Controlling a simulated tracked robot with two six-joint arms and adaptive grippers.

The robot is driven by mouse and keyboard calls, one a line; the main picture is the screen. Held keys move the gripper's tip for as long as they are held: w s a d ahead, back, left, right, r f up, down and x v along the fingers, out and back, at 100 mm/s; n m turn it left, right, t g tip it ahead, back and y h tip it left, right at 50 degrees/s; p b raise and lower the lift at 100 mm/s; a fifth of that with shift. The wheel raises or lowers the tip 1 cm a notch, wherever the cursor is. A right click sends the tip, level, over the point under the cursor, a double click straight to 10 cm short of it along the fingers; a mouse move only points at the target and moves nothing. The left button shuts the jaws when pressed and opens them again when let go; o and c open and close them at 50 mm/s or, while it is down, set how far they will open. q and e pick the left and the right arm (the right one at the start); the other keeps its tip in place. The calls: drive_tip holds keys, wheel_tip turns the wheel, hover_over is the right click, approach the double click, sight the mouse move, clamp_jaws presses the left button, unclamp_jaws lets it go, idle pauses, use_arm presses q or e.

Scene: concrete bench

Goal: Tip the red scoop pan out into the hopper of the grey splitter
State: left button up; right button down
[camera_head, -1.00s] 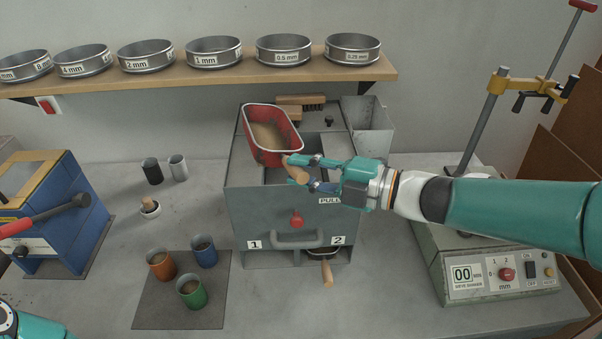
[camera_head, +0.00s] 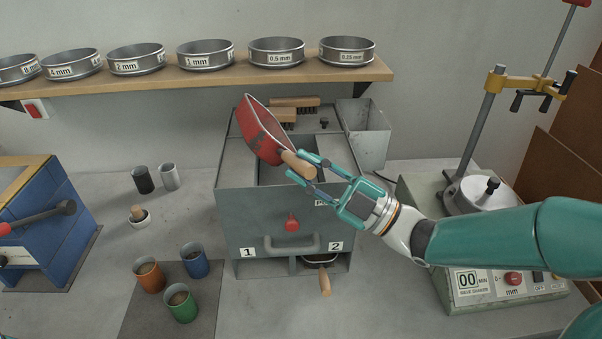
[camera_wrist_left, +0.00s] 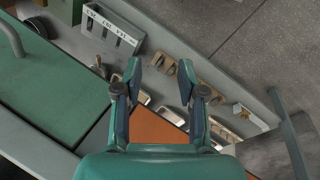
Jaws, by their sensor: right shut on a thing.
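The red scoop pan (camera_head: 260,136) is steeply tilted above the top of the grey splitter (camera_head: 262,205) in the head view. Its wooden handle (camera_head: 298,163) points down to the right. My right gripper (camera_head: 302,167) is shut on this handle. The dark hopper opening (camera_head: 277,174) lies below the pan and is partly covered by it. I cannot tell how much sand is in the pan, and no falling stream is clear. My left gripper (camera_wrist_left: 160,75) shows only in the left wrist view, open and with nothing between its fingers.
A grey bin (camera_head: 368,135) stands behind right of the splitter, and brushes (camera_head: 294,103) lie behind the pan. Cups (camera_head: 181,303) stand on a dark mat at front left. A sieve shaker (camera_head: 470,283) is at right, and a sieve shelf (camera_head: 200,80) runs behind.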

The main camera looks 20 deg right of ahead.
drive_tip(key=shift+d+f+m+t+h+b, duration=0.6)
drive_tip(key=shift+m+t+h+b, duration=1.35)
drive_tip(key=shift+m+h+b, duration=1.9)
drive_tip(key=shift+d+f+m+t+h+b, duration=0.65)
drive_tip(key=shift+m+t+h+b, duration=1.65)
drive_tip(key=shift+m, duration=2.7)
drive_tip(key=shift+d+f+m+t+h+b, duration=0.6)
drive_tip(key=shift+m+t+h+b, duration=0.95)
drive_tip(key=shift+m+h+b, duration=2.25)
drive_tip(key=shift+a+m+y, duration=0.1)
drive_tip(key=shift+m+y, duration=0.15)
drive_tip(key=shift+m, duration=0.6)
drive_tip(key=shift+f, duration=0.1)
